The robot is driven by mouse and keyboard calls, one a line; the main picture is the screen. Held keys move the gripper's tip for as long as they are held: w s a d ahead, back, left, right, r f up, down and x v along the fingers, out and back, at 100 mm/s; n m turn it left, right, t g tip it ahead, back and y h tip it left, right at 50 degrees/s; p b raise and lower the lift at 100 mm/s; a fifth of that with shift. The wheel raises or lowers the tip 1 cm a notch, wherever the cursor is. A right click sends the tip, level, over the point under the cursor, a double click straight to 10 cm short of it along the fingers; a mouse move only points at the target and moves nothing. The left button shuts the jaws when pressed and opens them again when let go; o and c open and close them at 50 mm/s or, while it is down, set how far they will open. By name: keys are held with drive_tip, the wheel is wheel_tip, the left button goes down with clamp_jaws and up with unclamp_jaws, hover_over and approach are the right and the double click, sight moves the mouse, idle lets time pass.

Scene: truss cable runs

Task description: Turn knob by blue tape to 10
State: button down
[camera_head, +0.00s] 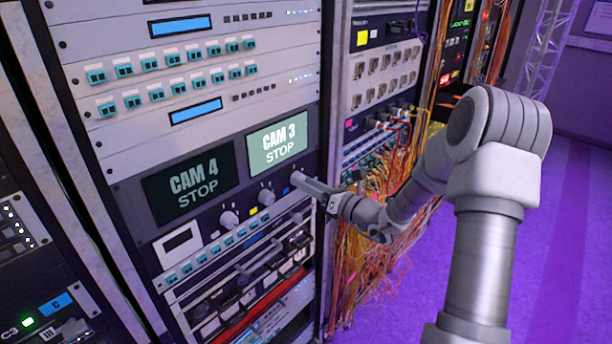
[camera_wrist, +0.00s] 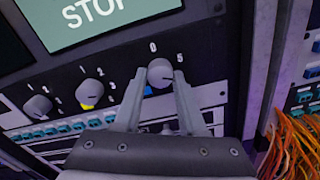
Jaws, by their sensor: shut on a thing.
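The grey round knob by the blue tape (camera_wrist: 160,72) is on the dark panel in the wrist view, with "0" and "5" printed above it. The blue tape (camera_wrist: 147,91) sits just below it, partly covered by my left finger. My gripper (camera_wrist: 159,79) is shut on this knob, one finger on each side. A "10" mark does not show; my fingers may hide it.
Two more knobs are to the left: one with yellow tape (camera_wrist: 90,92) and one farther left (camera_wrist: 38,107). Above are the "CAM 4" screen (camera_head: 190,183) and the lit "CAM 3" screen (camera_head: 278,142). Loose orange cables (camera_head: 375,270) hang to the right of the panel.

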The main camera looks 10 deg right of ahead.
drive_tip(key=shift+r+m+p, duration=0.1)
drive_tip(key=shift+m+p, duration=3.05)
drive_tip(key=shift+m, duration=0.65)
drive_tip(key=shift+c, duration=2.4)
unclamp_jaws()
drive_tip(key=shift+s, duration=0.15)
drive_tip(key=b+v, duration=0.2)
drive_tip(key=v, duration=1.5)
